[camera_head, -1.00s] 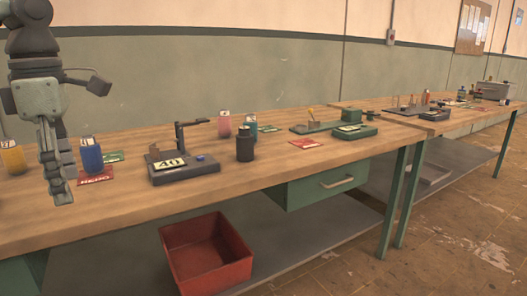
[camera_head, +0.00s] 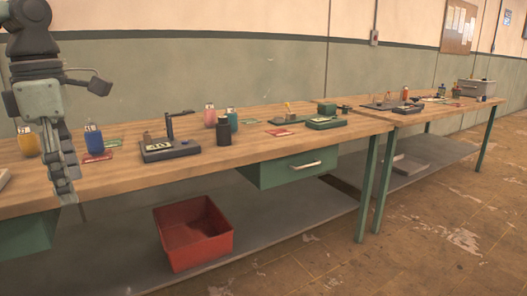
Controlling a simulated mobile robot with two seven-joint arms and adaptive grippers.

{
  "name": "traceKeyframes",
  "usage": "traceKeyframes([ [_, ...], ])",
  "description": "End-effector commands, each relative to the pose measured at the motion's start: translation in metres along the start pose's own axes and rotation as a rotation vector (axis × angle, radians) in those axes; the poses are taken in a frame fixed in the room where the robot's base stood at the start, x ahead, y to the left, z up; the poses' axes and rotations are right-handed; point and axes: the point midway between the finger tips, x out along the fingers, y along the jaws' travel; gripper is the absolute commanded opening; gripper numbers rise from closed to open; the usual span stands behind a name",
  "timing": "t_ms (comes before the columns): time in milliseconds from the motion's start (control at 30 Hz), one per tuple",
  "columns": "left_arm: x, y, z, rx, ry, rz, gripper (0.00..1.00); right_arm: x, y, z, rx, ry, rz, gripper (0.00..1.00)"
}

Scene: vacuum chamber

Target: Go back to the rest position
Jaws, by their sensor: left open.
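My left gripper (camera_head: 64,190) hangs down at the far left of the head view, in front of the workbench (camera_head: 105,181) edge. It is open and holds nothing that I can see. Its fingers partly cover the bench between a yellow canister (camera_head: 28,142) and a blue canister (camera_head: 94,139). My right gripper is out of view.
On the bench stand a black device with a number plate (camera_head: 170,151), a black cylinder (camera_head: 223,134), a pink canister (camera_head: 210,116) and a green device (camera_head: 326,122). A red bin (camera_head: 195,236) sits on the lower shelf. The tiled floor at the right is clear.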

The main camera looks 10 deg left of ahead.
Motion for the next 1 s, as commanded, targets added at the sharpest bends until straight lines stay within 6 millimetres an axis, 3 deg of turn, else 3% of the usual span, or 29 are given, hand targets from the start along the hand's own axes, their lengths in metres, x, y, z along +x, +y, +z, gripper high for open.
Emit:
traceKeyframes([
  [33, 0.017, 0.002, 0.01, -0.024, -0.088, -0.04, 0.71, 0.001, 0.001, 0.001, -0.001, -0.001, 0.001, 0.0],
  [100, 0.029, 0.003, 0.025, -0.06, -0.194, -0.076, 0.71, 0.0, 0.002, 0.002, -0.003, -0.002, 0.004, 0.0],
  [367, 0.067, 0.017, 0.084, -0.284, -0.634, -0.242, 0.71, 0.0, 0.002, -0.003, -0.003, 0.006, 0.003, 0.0],
  [467, 0.079, 0.03, 0.106, -0.449, -0.849, -0.334, 0.71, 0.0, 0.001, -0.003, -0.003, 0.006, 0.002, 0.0],
  [600, 0.101, 0.068, 0.122, -0.823, -1.187, -0.492, 0.71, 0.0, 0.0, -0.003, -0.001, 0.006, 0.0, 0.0],
  [667, 0.116, 0.089, 0.118, -1.021, -1.315, -0.555, 0.71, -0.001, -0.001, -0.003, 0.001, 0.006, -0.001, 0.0],
  [767, 0.157, 0.119, 0.098, -1.39, -1.481, -0.648, 0.71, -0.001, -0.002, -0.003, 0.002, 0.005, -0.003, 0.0],
  [900, 0.247, 0.138, 0.052, -1.965, -1.592, -0.729, 0.71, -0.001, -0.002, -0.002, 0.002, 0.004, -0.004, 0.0],
  [1000, 0.316, 0.124, 0.023, -2.341, -1.575, -0.743, 0.71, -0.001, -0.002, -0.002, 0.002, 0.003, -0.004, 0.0],
])
